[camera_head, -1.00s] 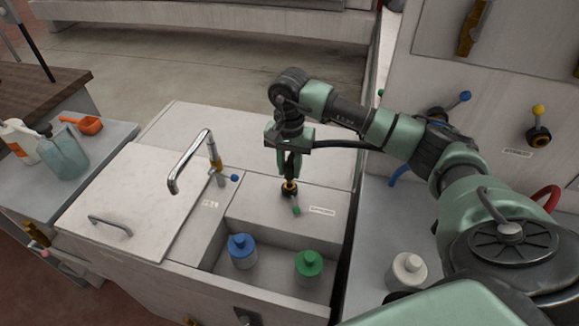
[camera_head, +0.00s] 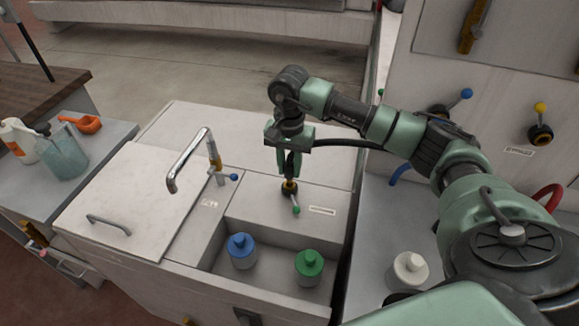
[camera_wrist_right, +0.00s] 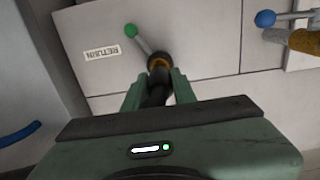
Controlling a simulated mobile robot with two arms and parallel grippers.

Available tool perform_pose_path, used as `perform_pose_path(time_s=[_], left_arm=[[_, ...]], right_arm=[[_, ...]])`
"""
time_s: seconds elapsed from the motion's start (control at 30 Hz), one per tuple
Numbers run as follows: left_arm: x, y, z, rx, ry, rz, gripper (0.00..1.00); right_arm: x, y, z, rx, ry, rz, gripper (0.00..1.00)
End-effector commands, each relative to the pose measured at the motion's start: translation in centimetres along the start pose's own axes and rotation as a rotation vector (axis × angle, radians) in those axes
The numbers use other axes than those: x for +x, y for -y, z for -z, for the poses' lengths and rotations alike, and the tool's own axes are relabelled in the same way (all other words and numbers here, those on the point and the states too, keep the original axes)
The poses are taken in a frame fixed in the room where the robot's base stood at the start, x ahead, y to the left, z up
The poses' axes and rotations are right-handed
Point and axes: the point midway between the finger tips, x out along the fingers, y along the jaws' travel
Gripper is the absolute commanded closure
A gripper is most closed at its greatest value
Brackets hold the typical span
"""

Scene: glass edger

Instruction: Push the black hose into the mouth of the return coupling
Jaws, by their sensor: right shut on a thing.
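My right gripper (camera_head: 289,172) is shut on the black hose (camera_head: 345,143) and points down above the return coupling (camera_head: 289,187) on the white cabinet. The hose trails from the gripper to the right, along my arm. In the right wrist view, the black hose (camera_wrist_right: 156,94) lies between the two green fingers of my right gripper (camera_wrist_right: 154,88). Its end meets the dark and brass mouth of the return coupling (camera_wrist_right: 160,63). I cannot tell how deep it sits. A green-tipped lever (camera_wrist_right: 135,36) stands beside the coupling, near a RETURN label (camera_wrist_right: 103,53). My left gripper is not in view.
A bent metal spout (camera_head: 185,160) and a blue-tipped lever (camera_head: 234,177) stand left of the coupling. A blue-capped bottle (camera_head: 242,252) and a green-capped bottle (camera_head: 309,268) sit in the recess in front. A white bottle (camera_head: 408,273) stands to the right.

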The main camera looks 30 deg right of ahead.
Motion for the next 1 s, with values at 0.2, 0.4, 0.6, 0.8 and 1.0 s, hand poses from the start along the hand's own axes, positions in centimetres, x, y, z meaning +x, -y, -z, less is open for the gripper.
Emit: perform_pose_path(time_s=[0.2, 0.4, 0.6, 0.8, 1.0], left_arm=[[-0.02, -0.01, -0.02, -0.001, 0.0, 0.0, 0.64], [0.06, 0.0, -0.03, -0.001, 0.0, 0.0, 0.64], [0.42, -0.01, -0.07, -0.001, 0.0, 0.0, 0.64], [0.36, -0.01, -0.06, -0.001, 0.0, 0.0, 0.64], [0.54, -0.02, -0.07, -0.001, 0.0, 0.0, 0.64]], right_arm=[[-0.03, 0.0, 0.0, 0.0, 0.0, 0.0, 1.0], [0.01, 0.01, 0.0, 0.0, 0.0, 0.0, 1.0], [0.05, 0.0, 0.01, 0.0, -0.001, 0.0, 1.0], [-0.02, 0.01, 0.0, 0.0, 0.0, 0.0, 1.0], [0.18, 0.01, 0.0, 0.0, 0.0, 0.0, 1.0]])
